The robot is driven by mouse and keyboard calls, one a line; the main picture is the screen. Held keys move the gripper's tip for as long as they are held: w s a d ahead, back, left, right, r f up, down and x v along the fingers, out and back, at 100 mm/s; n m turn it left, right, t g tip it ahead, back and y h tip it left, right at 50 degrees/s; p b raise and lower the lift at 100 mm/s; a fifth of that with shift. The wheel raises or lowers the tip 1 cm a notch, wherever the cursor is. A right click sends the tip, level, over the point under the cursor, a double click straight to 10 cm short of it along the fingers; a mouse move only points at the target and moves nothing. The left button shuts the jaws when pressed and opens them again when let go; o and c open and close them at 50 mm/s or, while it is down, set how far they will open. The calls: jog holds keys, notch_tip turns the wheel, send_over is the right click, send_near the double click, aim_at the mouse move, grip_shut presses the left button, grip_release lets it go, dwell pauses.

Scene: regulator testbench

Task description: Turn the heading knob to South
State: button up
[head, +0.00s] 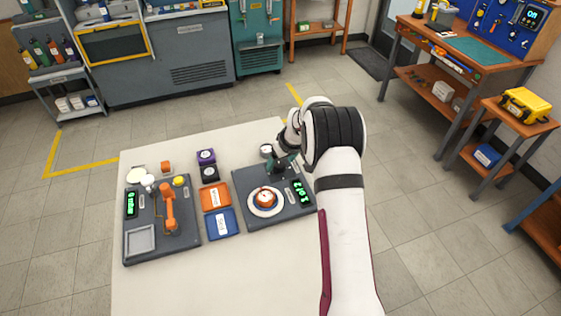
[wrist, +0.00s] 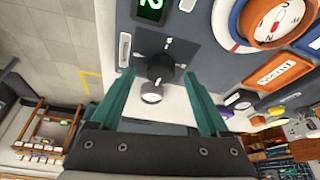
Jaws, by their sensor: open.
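A black knob (wrist: 160,68) stands on a dark square plate with small pale marks, too small to read. My gripper (wrist: 158,73) has its teal fingers apart, one on each side of the knob in the picture; I cannot tell whether they touch it. In the head view my gripper (head: 285,164) is at the back of the right grey panel (head: 240,186) and hides the knob. A compass dial (wrist: 277,18) with an orange ring and letters lies at the wrist view's upper right. It also shows on the right panel in the head view (head: 265,199).
A green display (head: 300,192) is at the panel's right. A round white gauge (head: 266,150) stands behind it. Orange (head: 215,197) and blue (head: 222,223) boxes lie left of the panel. Another panel (head: 185,245) holds an orange handle (head: 169,210). The table front (head: 230,285) is clear.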

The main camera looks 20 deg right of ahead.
jog(key=shift+w+f, duration=0.15)
jog(key=shift+f, duration=0.25)
grip_shut()
